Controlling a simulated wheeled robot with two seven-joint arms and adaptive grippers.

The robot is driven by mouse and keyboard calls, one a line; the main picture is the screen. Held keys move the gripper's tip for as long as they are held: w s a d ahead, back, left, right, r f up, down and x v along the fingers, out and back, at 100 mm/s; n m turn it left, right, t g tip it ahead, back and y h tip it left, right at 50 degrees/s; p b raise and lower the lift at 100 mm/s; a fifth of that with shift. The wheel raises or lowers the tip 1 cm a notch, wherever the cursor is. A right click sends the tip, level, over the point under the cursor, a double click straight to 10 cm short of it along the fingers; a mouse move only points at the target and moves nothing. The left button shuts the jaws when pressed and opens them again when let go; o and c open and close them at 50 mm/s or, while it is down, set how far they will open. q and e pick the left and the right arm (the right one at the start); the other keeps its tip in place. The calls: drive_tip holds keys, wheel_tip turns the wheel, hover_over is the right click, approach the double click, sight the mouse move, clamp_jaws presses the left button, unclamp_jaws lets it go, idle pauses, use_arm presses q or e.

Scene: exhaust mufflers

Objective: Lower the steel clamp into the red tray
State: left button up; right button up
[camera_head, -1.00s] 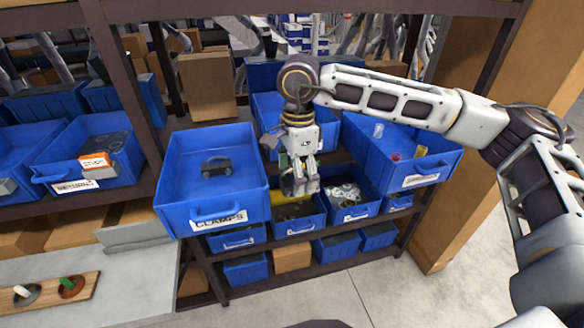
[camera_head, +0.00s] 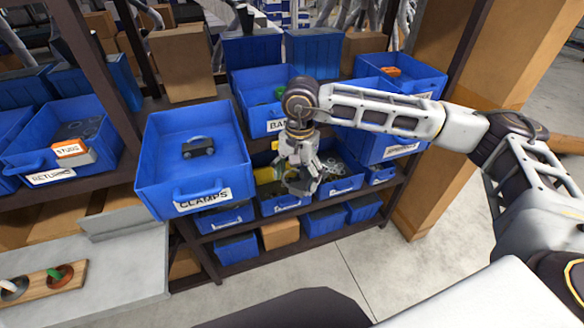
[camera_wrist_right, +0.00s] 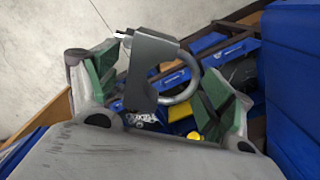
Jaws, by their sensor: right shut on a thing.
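My right gripper (camera_head: 302,180) hangs pointing down in front of the shelf, right of the blue bin labelled CLAMPS (camera_head: 172,137). In the right wrist view, my right gripper (camera_wrist_right: 160,92) is shut on a grey steel clamp (camera_wrist_right: 153,62) with a curved ring, between its green-padded fingers. In the head view the held clamp is small and hard to separate from the fingers. Another dark clamp (camera_head: 198,147) lies in the CLAMPS bin. No red tray shows in either view. My left gripper is not in view.
Blue bins fill the shelf, including one labelled RETURNS (camera_head: 57,172) at left and lower bins behind my gripper. A grey bench (camera_head: 118,265) at lower left carries a wooden board (camera_head: 40,285) with rings. Clear floor (camera_head: 370,270) lies in front at right.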

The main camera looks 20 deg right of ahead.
drive_tip(key=s+d+f+n, duration=0.2)
drive_tip(key=d+f+n, duration=0.1)
drive_tip(key=f+n, duration=0.2)
drive_tip(key=shift+d+f+n, duration=0.3)
drive_tip(key=shift+f, duration=0.35)
drive_tip(key=shift+s, duration=0.1)
